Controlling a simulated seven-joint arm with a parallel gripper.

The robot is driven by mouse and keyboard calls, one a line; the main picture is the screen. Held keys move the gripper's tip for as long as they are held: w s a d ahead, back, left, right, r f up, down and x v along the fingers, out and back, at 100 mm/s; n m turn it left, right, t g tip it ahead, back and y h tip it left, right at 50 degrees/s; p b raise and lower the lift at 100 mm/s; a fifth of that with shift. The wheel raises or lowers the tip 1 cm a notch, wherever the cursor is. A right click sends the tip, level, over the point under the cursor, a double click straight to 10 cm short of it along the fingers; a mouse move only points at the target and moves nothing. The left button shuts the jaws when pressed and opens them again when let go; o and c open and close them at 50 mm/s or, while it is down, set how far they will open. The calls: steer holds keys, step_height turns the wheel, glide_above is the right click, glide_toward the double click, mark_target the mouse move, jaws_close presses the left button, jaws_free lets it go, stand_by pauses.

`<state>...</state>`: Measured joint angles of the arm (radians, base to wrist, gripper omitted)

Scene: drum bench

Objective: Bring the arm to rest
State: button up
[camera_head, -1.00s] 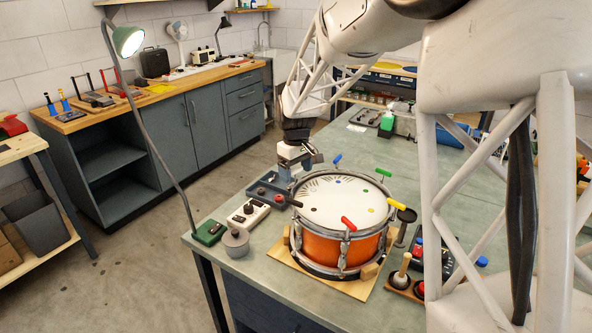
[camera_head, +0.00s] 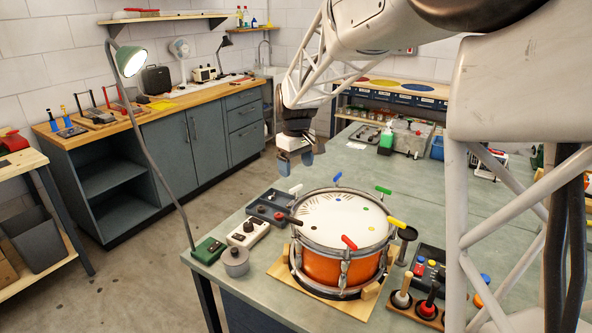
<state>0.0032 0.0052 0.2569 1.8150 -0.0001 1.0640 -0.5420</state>
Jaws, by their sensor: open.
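My gripper (camera_head: 296,160) hangs at the end of my white lattice arm, above the far left side of the bench. It is open and empty, pointing down, and clear of the drum. The orange drum (camera_head: 322,268) with a white head stands on a wooden board on the green-grey bench (camera_head: 388,178). Blue, green, yellow and red keys stand around the drum's rim. A dark stick-like thing (camera_head: 288,217) reaches over the left part of the rim.
A dark tray (camera_head: 266,212), a white box with knobs (camera_head: 247,233), a grey cylinder (camera_head: 236,263) and a green lamp base (camera_head: 208,251) line the left edge. Wooden-handled tools (camera_head: 401,296) stand right of the drum.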

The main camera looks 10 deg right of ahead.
stand_by(0.3)
steer(key=s+r+m+t, duration=0.1)
steer(key=s+r+m, duration=0.1)
steer(key=s, duration=0.9)
steer(key=s+r+m, duration=0.1)
steer(key=s+r, duration=0.2)
steer(key=s, duration=0.7)
steer(key=s+f+m, duration=0.1)
steer(key=s+f, duration=0.1)
steer(key=s, duration=0.8)
steer(key=s+f+m+t, duration=0.1)
steer(key=s+f+m, duration=0.1)
steer(key=s, duration=0.8)
steer(key=shift+f+t, duration=0.3)
steer(key=shift+f, duration=0.15)
steer(key=shift+d, duration=0.1)
